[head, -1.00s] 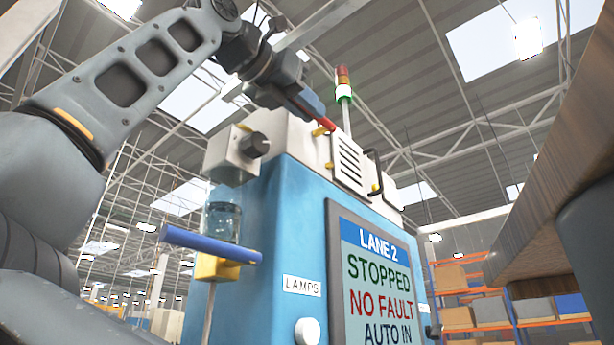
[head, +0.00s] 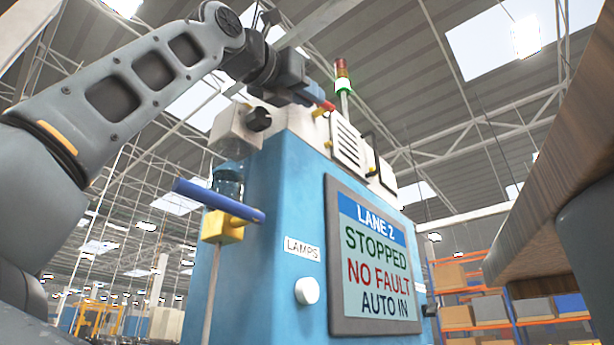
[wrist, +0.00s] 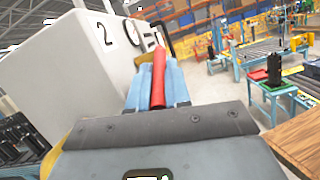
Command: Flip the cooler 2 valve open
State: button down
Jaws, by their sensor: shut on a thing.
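The cooler 2 valve's red handle (wrist: 158,78) lies between the blue fingers of my gripper (wrist: 157,88) in the wrist view, and the gripper is shut on it. The handle sticks out past the fingertips, beside a white box (wrist: 85,60) marked "2". In the head view, my gripper (head: 312,93) is at the top of the blue machine, and only a little of the red handle (head: 327,104) shows by a yellow fitting (head: 320,112). The valve's body is mostly hidden, so I cannot tell how far it is turned.
A blue bar handle (head: 218,200) juts from the machine's left side. A screen (head: 375,260) reads "LANE 2 STOPPED NO FAULT AUTO IN". A wooden top (head: 545,170) is close on the right. A black handle (wrist: 164,38) is just beyond the valve.

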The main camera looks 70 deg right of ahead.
jog(key=shift+d+f+h+b, duration=0.1)
jog(key=shift+f+h+b, duration=0.4)
jog(key=shift+h+b, duration=0.15)
jog(key=shift+r, duration=0.1)
jog(key=c, duration=1.4)
grip_release()
jog(key=shift+o, duration=0.2)
jog(key=b+v, duration=0.1)
jog(key=v, duration=0.6)
jog(key=shift+w+a+f+b, duration=0.15)
jog(key=shift+a+f+b, duration=0.1)
jog(key=shift+a+b, duration=0.1)
